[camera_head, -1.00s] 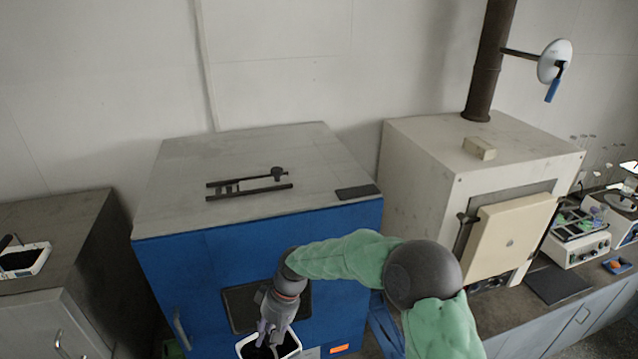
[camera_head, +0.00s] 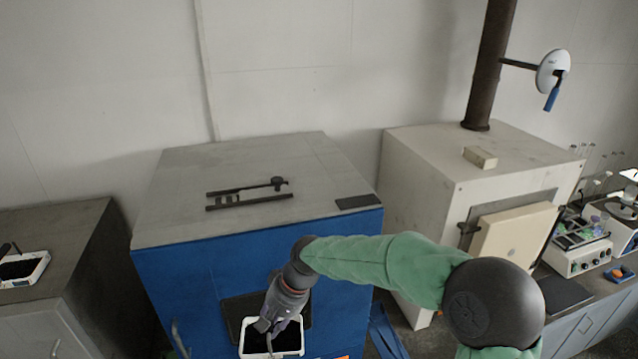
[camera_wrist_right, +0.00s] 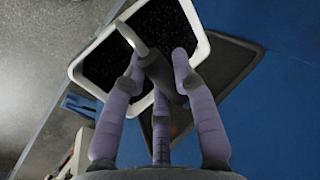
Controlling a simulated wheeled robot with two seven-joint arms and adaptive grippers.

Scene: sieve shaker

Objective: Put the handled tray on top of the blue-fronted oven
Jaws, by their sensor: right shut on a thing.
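The handled tray is a white-rimmed tray (camera_head: 301,340) with a dark, speckled inside. It is at the bottom of the head view, in front of the blue-fronted oven (camera_head: 180,285) and below its top. My right gripper (camera_head: 270,328) is shut on the tray's handle, its fingers around the grey bar in the right wrist view (camera_wrist_right: 150,62). The tray's white rim also fills the top of that view (camera_wrist_right: 204,48). The oven's grey top (camera_head: 250,165) is flat. My left gripper is not in view.
A black metal bracket (camera_head: 250,196) lies mid-top on the oven, and a dark flat plate (camera_head: 357,202) sits at its front right corner. A similar white tray (camera_head: 40,266) stands on the left cabinet. A cream furnace (camera_head: 420,160) with a flue pipe stands to the right.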

